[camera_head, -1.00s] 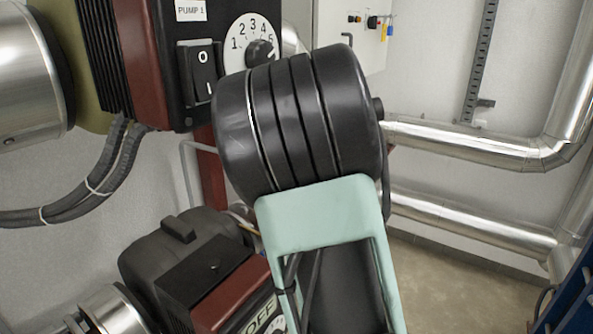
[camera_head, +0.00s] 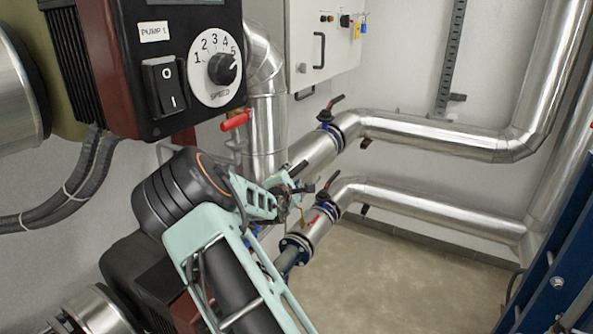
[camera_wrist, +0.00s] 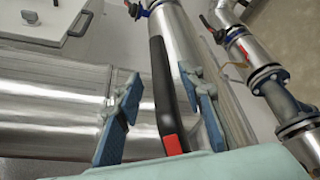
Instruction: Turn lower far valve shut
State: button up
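The lower far valve (camera_head: 326,195) sits on the lower silver pipe, with a blue collar and a dark lever. In the wrist view a small valve (camera_wrist: 213,32) on the right-hand pipe looks like the same one, beyond my fingers. My gripper (camera_head: 293,190) is in front and left of it in the head view, overlapping the pipes. In the wrist view my gripper (camera_wrist: 161,78) is open, its blue fingers apart. A black lever with a red end (camera_wrist: 166,95) shows between them; contact is not visible, and which valve it belongs to is unclear.
The upper far valve (camera_head: 328,113) is on the upper pipe. A red handle (camera_head: 236,120) sticks out left of the vertical pipe. The pump control box (camera_head: 190,75) is close at upper left. A blue frame (camera_head: 560,265) stands at right. The floor between is clear.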

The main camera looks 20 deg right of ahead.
aim_at(296, 170)
jog(key=p+x, duration=0.1)
jog(key=x, duration=0.5)
jog(key=shift+w+d, duration=0.15)
jog(key=shift+w, duration=0.05)
grip_shut()
